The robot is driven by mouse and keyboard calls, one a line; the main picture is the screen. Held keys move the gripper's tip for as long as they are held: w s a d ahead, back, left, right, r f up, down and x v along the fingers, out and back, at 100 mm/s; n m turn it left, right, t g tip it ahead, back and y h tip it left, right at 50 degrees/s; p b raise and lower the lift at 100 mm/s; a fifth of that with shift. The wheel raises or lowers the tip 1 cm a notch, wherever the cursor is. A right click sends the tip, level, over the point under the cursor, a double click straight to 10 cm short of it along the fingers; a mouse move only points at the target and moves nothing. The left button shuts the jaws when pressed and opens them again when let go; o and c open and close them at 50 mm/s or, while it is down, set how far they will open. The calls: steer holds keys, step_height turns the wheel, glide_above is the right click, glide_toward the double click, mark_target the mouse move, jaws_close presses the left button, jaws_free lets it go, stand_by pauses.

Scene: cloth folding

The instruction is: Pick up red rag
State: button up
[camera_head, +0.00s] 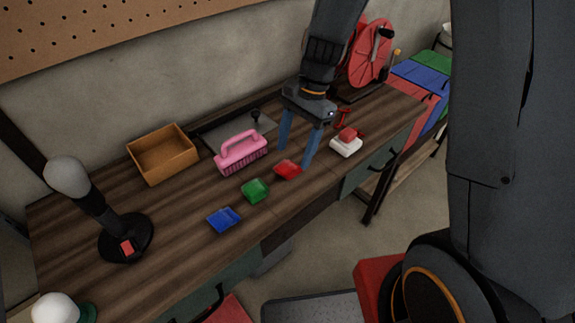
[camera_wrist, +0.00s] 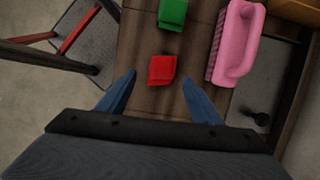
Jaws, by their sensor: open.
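The red rag (camera_head: 288,170) is a small folded square lying on the wooden workbench, near its front edge. My gripper (camera_head: 294,156) is above the bench with its two blue fingers apart and nothing between them. I cannot tell the exact height of the fingertips above the bench.
A green rag (camera_head: 255,190) and a blue rag (camera_head: 223,219) lie left of the red one. A pink brush (camera_head: 240,152) stands behind them. A wooden box (camera_head: 162,154) sits at the back left. A white and red object (camera_head: 346,143) is right of my gripper.

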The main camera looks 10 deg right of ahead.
mark_target(289, 165)
steer(key=shift+p+x, duration=0.7)
steer(key=shift+x, duration=1.55)
steer(key=shift+w+a, duration=0.1)
steer(key=shift+w, duration=0.05)
steer(key=c, duration=1.1)
